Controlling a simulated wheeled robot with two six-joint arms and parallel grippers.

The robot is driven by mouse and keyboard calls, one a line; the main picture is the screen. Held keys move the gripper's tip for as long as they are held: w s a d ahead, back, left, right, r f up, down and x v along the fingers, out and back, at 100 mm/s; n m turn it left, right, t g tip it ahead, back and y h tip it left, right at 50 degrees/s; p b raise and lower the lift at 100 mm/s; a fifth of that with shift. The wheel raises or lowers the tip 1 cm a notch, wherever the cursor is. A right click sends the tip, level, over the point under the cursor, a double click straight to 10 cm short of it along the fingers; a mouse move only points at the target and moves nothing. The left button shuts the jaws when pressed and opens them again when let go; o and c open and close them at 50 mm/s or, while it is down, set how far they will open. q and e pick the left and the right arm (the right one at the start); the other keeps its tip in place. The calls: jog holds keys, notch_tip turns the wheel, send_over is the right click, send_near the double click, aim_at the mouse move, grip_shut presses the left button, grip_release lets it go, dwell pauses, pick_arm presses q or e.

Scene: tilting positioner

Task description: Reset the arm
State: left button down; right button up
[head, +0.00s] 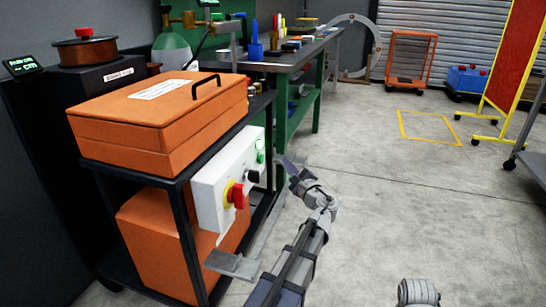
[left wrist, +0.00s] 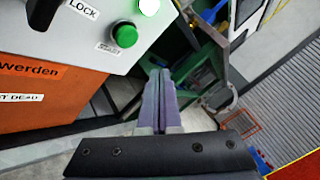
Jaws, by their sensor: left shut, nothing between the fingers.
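My left gripper (head: 288,163) is shut and empty, just right of the white control box (head: 214,190). Its two purple fingers lie together in the left wrist view (left wrist: 160,84). The box carries a red and yellow rotary switch (head: 237,194), a dark knob (head: 253,177) and green buttons. In the left wrist view a green button (left wrist: 124,35), a bright lit button (left wrist: 149,7) and a "LOCK" label (left wrist: 82,9) show on the box. The fingers appear apart from the box. My right gripper is not in view.
The box is mounted on a black frame under an orange lidded case (head: 165,115). A green workbench (head: 290,118) with tools stands behind. An orange cart (head: 410,58) and a red screen (head: 515,55) stand farther off. The grey floor at right is open.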

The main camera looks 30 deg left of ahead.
pick_arm(q)
jog(key=s+d+f+n+g+h+p, duration=0.3)
jog(key=s+d+f+n+h, duration=0.15)
jog(key=s+d, duration=0.6)
jog(key=s+d+f+n+g+h+p, duration=0.25)
jog(key=s+d+f+g+h, duration=0.3)
jog(key=d, duration=0.75)
jog(key=s+d+f+n+g+h+p, duration=0.2)
jog(key=s+d+f+n+h, duration=0.3)
jog(key=s+d, duration=0.6)
notch_tip(320, 180, up, 37)
jog(key=m+p, duration=0.1)
jog(key=p, duration=3.7)
jog(key=shift+w+d, duration=0.15)
